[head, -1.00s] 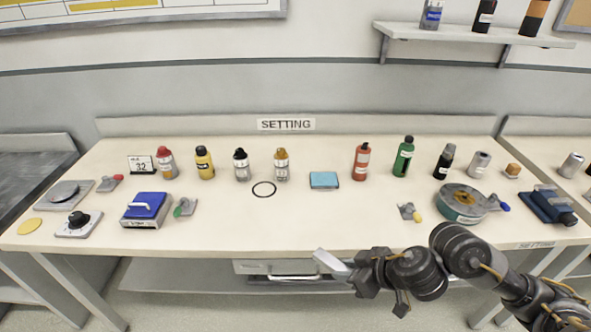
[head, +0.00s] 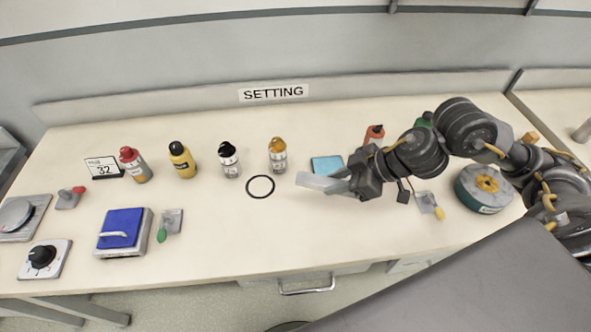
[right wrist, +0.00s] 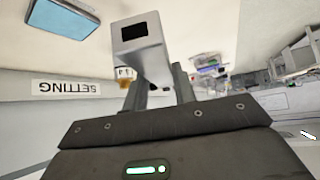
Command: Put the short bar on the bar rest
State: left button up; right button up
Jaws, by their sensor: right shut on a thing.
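The short bar (head: 320,183) is a pale silver-grey bar in my right gripper (head: 350,182). In the head view it points left above the table, between the black ring and the blue pad. In the right wrist view the bar (right wrist: 143,58) sticks out from between the two fingers (right wrist: 162,88), its end face showing a dark rectangle. The right gripper is shut on it. I cannot make out which thing is the bar rest. My left gripper is not in view.
A black ring (head: 260,195) lies left of the bar, and a blue pad (head: 327,165) behind it. Several bottles, including a yellow one (head: 182,161), stand along the back. A blue-topped device (head: 122,230) is at the left. The table's front middle is clear.

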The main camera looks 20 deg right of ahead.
jog(key=shift+w+a+f+b, duration=0.3)
jog(key=shift+w+f+b, duration=0.4)
jog(key=shift+b, duration=0.2)
jog(key=w+a+f, duration=0.1)
jog(key=w+f, duration=0.1)
jog(key=w, duration=0.1)
jog(key=w+a+f, duration=0.2)
jog(key=w+f, duration=0.1)
jog(key=w, duration=0.1)
jog(key=w+a+f+b, duration=0.1)
jog(key=w+f, duration=0.2)
jog(key=shift+w+a, duration=0.2)
jog(key=shift+w, duration=0.1)
jog(key=f, duration=0.2)
jog(key=f+b, duration=0.1)
jog(key=shift+w+a, duration=0.1)
jog(key=shift+w, duration=0.15)
jog(key=shift+f, duration=0.25)
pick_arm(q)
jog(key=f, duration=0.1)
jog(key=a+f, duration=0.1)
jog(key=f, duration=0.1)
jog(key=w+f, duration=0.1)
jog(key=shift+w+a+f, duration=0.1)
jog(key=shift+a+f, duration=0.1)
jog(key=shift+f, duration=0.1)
pick_arm(e)
jog(key=shift+f, duration=0.1)
